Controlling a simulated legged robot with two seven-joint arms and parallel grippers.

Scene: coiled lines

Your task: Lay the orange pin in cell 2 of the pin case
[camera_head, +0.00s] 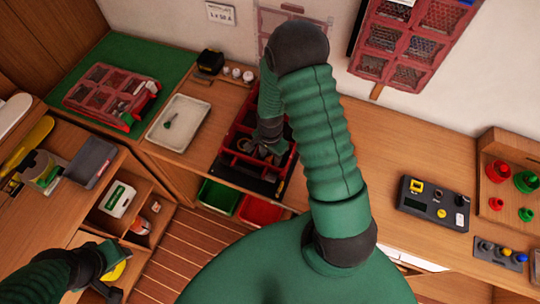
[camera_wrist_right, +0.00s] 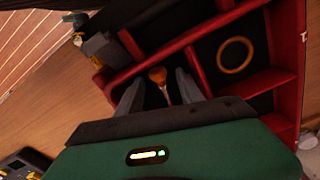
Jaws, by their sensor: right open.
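An orange-headed pin (camera_wrist_right: 158,75) with a pale shaft shows in the right wrist view, inside a red divided tray (camera_wrist_right: 190,38). My right gripper (camera_wrist_right: 158,92) is open, with one finger on each side of the pin and apart from it. In the head view this gripper (camera_head: 262,150) is down over the tray (camera_head: 225,158), and my arm hides part of it. A red case with several cells (camera_head: 103,88) lies on a green mat at the back left. It looks like the pin case; cell numbers cannot be read. My left gripper (camera_head: 112,272) is at the lower left.
A pale tray (camera_head: 180,123) with a small dark-green item lies between the mat (camera_head: 155,57) and the red tray. A green bin (camera_head: 219,196) and a red bin (camera_head: 260,210) sit below the bench edge. A yellow ring (camera_wrist_right: 235,54) lies in another compartment.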

